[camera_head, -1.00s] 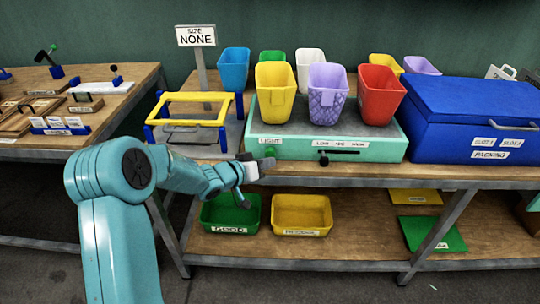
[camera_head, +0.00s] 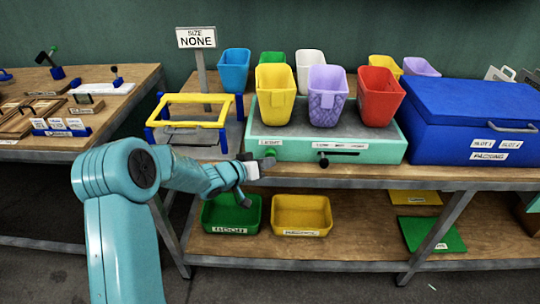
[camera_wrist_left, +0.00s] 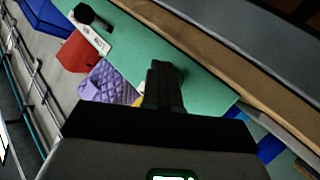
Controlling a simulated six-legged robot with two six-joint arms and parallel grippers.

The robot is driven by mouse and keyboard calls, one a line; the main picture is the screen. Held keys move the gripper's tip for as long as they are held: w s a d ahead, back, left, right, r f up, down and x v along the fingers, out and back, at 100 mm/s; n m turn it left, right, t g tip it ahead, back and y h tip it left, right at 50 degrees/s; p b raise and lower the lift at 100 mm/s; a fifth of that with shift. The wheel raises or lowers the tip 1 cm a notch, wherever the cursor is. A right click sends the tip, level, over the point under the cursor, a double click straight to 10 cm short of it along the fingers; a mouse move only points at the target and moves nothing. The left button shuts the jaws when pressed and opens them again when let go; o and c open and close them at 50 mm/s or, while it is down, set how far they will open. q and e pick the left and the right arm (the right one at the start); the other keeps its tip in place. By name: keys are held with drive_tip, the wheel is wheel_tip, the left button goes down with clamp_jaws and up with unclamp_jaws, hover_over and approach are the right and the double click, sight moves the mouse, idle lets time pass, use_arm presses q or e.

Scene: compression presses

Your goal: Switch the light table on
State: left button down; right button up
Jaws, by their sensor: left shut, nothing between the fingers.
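The light table (camera_head: 385,152) is a teal box with a grey top on the upper shelf of the bench. A green button (camera_head: 268,154) sits at the left of its front, under a LIGHT label (camera_head: 270,142). A black slider knob (camera_head: 323,160) is farther right under a LOW MID HIGH label. My left gripper (camera_head: 256,168) is shut and empty, just in front of and beside the green button. In the left wrist view, its dark fingers (camera_wrist_left: 165,85) are together against the teal front; the button cannot be made out there, nor whether they touch. My right gripper is not in view.
Several coloured bins stand on and behind the light table, such as a red one (camera_head: 380,96). A yellow-and-blue frame (camera_head: 195,98) is left, a blue packing box (camera_head: 465,105) right. Green (camera_head: 230,229) and yellow (camera_head: 300,231) trays sit on the lower shelf.

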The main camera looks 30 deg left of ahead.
use_arm(q)
drive_tip(key=shift+w+a+r, duration=0.1)
drive_tip(key=shift+w+a, duration=0.05)
drive_tip(key=shift+w, duration=0.05)
idle(0.5)
drive_tip(key=shift+s+d, duration=0.4)
drive_tip(key=shift+s, duration=0.15)
drive_tip(key=s+d+b, duration=0.2)
drive_tip(key=s+d, duration=0.1)
drive_tip(key=s, duration=0.2)
idle(0.4)
idle(0.4)
